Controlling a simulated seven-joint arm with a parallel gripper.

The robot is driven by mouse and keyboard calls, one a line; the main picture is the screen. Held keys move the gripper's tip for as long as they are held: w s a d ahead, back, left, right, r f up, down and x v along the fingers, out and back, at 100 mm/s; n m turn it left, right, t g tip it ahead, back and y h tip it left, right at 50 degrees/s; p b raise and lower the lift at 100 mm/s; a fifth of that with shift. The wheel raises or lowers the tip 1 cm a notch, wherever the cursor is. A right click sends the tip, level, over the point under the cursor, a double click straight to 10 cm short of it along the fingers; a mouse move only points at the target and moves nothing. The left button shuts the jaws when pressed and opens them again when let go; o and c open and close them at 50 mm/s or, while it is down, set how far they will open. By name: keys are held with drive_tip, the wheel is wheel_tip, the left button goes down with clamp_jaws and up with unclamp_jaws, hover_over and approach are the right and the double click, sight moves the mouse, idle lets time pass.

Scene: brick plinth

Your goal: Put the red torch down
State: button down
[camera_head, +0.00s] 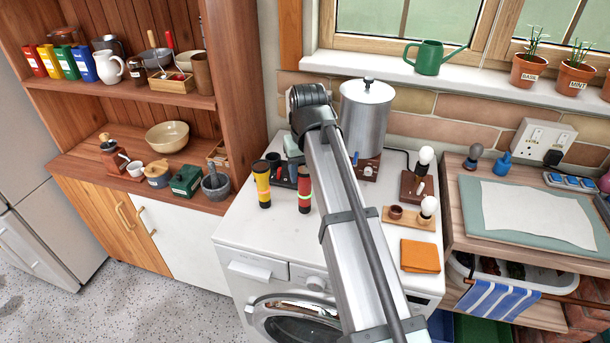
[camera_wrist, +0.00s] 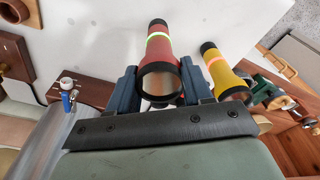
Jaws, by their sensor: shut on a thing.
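In the head view my arm partly hides the gripper. I cannot tell whether the torch's lower end touches the worktop. A yellow torch (camera_head: 263,186) stands upright just left of it; it also shows in the wrist view (camera_wrist: 226,75).
A metal urn (camera_head: 366,115) stands behind my arm. Bulb holders (camera_head: 416,186) and an orange cloth (camera_head: 420,256) lie to the right. A wooden dresser (camera_head: 228,80) rises at the left. The worktop's front left is clear.

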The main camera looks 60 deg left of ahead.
drive_tip(key=shift+f, duration=0.95)
drive_tip(key=shift+c, duration=2.4)
unclamp_jaws()
drive_tip(key=r, duration=0.4)
drive_tip(key=d+r, duration=0.1)
drive_tip(key=r, duration=0.7)
drive_tip(key=shift+s+d+r, duration=0.1)
drive_tip(key=shift+s+d, duration=0.05)
drive_tip(key=shift+d, duration=0.05)
